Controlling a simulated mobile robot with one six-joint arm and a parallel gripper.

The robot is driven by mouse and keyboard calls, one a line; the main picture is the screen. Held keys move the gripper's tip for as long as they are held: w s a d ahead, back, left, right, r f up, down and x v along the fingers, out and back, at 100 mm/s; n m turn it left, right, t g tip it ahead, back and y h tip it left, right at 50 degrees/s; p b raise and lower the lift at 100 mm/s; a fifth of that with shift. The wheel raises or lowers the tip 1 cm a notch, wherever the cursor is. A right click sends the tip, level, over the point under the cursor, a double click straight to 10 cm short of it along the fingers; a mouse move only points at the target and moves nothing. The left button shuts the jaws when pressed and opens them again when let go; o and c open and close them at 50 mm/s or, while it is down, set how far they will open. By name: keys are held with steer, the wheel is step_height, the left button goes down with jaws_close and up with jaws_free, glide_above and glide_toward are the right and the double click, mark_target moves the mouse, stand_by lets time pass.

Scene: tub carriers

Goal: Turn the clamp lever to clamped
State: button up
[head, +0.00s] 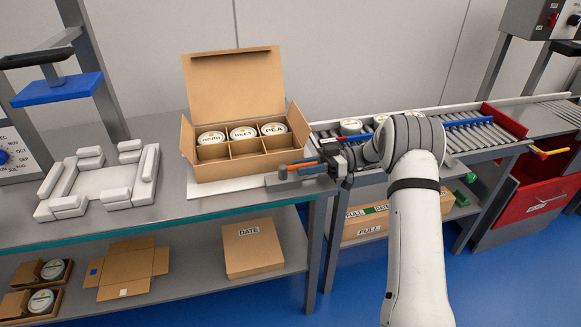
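The clamp lever (302,164) appears as a thin orange bar at the front edge of the bench, just in front of the open carton. It lies roughly level, beside a small grey block (283,173). My gripper (322,167) comes in from the right, its dark fingers at the lever's right end. They look close to or touching the lever; I cannot tell which. The fingers are small and partly merged with the lever, so their opening is unclear. No clamped marking is readable.
A white padded fixture (100,180) stands at left. A red bin (535,195) is at right.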

steer(key=shift+o, duration=0.3)
steer(key=shift+w, duration=0.1)
steer(key=v, duration=0.8)
steer(key=shift+b, duration=0.3)
